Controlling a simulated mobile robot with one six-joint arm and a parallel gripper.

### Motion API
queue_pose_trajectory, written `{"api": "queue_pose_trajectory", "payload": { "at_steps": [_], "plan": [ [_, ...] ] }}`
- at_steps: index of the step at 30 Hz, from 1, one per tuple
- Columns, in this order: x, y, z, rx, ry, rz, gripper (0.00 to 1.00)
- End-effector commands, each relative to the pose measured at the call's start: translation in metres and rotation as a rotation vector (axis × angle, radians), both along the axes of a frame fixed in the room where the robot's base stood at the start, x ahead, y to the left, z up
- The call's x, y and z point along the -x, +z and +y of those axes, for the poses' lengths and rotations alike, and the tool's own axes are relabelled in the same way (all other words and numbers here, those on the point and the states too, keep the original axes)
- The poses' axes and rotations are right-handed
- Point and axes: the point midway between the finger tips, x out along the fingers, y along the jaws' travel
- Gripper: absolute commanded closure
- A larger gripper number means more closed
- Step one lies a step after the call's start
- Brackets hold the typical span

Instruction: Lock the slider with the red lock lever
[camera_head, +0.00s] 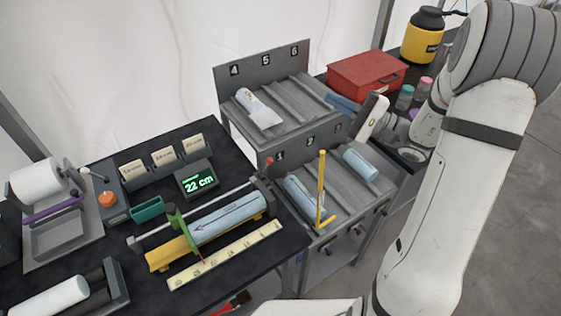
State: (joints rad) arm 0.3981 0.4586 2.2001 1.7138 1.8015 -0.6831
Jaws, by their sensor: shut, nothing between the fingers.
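The measuring station has a grey rail along a yellow trough (160,260), with a light blue roll (228,215) lying in it. A green slider (177,218) stands across the roll near its left end, with a thin red pointer over the pale ruler (225,256). A red knob (268,161), apparently the lock lever's end, rises at the rail's right end. The display (197,181) reads 22 cm.
A grey rack (290,108) with numbered slots holds several blue rolls; a thin yellow post (321,180) stands at its lower tier, right of the rail. A red box (366,75) and a yellow jug (422,38) are behind. A teal tray (147,209) sits left of the display.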

Motion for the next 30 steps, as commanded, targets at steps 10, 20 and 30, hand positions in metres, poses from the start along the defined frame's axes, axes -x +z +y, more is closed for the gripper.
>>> {"api": "queue_pose_trajectory", "payload": {
  "at_steps": [10, 20, 30],
  "plan": [
    [0.0, -0.059, 0.001, 0.001, 0.004, 0.0, 1.0],
    [0.001, -0.159, 0.003, 0.001, 0.008, 0.0, 1.0],
    [0.001, -0.268, 0.004, 0.001, 0.009, 0.0, 1.0]
  ]
}}
